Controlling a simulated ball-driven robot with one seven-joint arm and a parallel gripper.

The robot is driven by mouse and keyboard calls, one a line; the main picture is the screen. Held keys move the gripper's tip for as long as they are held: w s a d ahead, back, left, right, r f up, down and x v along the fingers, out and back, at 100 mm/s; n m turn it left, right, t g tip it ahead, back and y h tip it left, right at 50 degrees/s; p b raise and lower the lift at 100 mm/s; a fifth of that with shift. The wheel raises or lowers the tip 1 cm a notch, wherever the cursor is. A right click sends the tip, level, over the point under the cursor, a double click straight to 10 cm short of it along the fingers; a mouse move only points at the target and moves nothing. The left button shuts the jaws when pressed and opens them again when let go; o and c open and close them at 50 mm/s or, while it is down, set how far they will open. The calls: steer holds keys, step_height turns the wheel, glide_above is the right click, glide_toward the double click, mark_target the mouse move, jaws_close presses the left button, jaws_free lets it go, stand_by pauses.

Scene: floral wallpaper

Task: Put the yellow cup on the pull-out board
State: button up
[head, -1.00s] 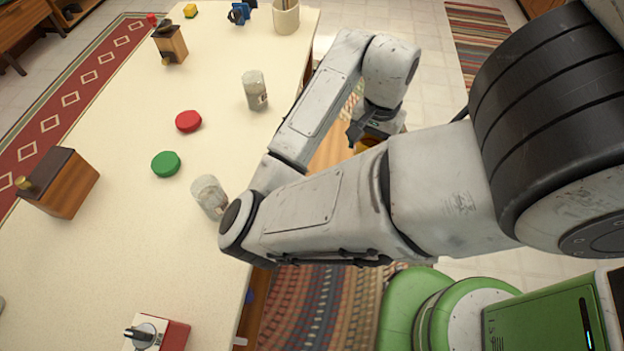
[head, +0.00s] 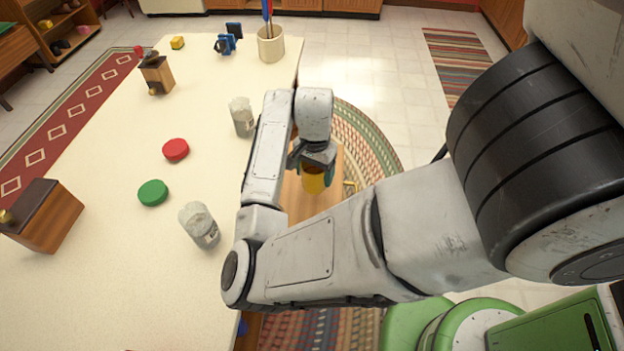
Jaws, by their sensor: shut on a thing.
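The yellow cup (head: 314,184) is in my gripper (head: 312,168), below the wrist. My gripper is shut on it; the fingers are partly hidden by my wrist. The pull-out board (head: 296,208) is a light wooden surface at the right side of the long counter. The cup shows over the board in the picture. I cannot tell whether the cup's base touches it. My forearm hides part of the board.
The cream counter (head: 110,265) carries two glass jars (head: 199,225) (head: 242,117), a green disc (head: 153,193), a red disc (head: 176,149), wooden grinders (head: 45,215) (head: 157,74) and a crock (head: 271,44). A braided rug (head: 372,140) lies on the floor beyond the board.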

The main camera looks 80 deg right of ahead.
mark_target(312, 180)
steer(key=shift+w+d+f, duration=0.1)
steer(key=shift+w+f, duration=0.25)
steer(key=shift+f, duration=1.55)
steer(key=shift+f, duration=0.2)
steer(key=o, duration=1.1)
steer(key=shift+o, duration=0.2)
